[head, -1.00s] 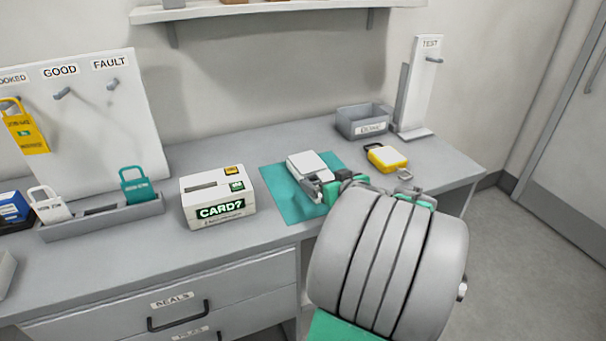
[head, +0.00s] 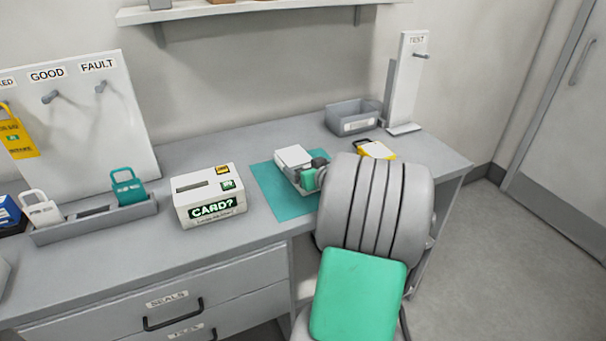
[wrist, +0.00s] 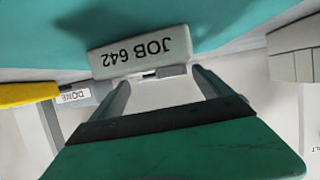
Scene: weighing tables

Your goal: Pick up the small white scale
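The small white scale (head: 294,157) sits on the teal mat (head: 280,200) on the table. In the wrist view its label face (wrist: 139,51), reading "JOB 642", appears upside down. My gripper (head: 314,174) is at the scale's near right side in the head view, partly hidden by my own wrist. In the wrist view the two fingers of my gripper (wrist: 160,77) stand apart, with their tips by the lower edge of the label face. I see no clear grip on the scale.
A white card box (head: 209,196) stands left of the mat. A yellow object (head: 375,150) lies right of it, partly hidden by my arm. A grey bin (head: 352,119) and the TEST stand (head: 407,85) are at the back right. Free table lies behind the mat.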

